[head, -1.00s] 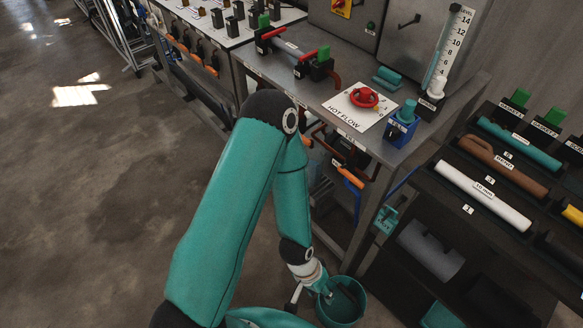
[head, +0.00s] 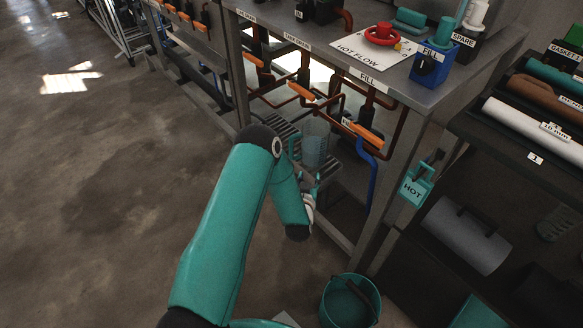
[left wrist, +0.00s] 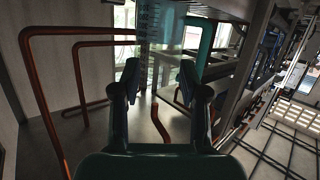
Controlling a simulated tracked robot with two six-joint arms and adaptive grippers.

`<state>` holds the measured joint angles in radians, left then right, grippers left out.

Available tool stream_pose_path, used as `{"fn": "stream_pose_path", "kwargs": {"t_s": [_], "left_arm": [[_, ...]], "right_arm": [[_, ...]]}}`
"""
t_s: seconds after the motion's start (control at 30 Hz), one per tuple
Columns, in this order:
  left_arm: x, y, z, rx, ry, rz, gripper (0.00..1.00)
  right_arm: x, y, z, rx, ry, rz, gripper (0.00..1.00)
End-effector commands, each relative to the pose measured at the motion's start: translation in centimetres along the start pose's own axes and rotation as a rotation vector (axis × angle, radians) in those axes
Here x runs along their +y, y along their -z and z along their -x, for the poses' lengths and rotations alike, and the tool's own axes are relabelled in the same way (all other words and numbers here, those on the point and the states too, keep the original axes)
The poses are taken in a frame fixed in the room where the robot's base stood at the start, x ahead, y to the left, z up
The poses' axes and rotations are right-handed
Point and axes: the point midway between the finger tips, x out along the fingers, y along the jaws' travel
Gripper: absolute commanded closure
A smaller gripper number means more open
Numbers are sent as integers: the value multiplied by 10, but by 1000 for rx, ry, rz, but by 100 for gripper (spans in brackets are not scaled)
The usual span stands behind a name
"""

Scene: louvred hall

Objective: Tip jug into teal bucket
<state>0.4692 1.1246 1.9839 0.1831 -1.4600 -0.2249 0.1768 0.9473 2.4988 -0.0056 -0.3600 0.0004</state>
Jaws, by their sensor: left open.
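The jug (head: 316,140) is clear with a teal handle, upright on a slatted shelf under the metal bench. In the left wrist view the clear, marked jug (left wrist: 165,32) stands at the top, beyond my fingers, with its teal handle to the right. My left gripper (left wrist: 159,78) is open, with nothing between its fingers. In the head view the gripper (head: 314,186) is just below the jug, partly hidden by my arm; I see no contact. The teal bucket (head: 336,318) stands on the floor at the bottom, with a dark handle across it. My right gripper is out of view.
Copper pipes with orange levers (head: 302,92) run behind and above the jug. A blue pipe (head: 373,185) and a bench leg (head: 398,180) stand to its right. The floor at left is clear.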

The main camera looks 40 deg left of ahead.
Motion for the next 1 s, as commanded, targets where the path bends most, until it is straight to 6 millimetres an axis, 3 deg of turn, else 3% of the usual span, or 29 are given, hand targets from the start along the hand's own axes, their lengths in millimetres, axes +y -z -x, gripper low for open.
{"fn": "stream_pose_path", "kwargs": {"t_s": [0.03,0.1,0.3,0.57,0.87,1.0], "left_arm": [[-18,-14,-15,74,47,-7,56],[-35,-9,-24,160,101,-18,56],[-60,2,-32,283,180,-39,56],[-65,10,-47,296,189,-41,56],[-72,20,-85,294,187,-40,56],[-75,23,-103,294,187,-40,56]], "right_arm": [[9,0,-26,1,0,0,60],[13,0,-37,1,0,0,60],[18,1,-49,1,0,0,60],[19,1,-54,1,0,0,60],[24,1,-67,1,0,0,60],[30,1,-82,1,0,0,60]]}}
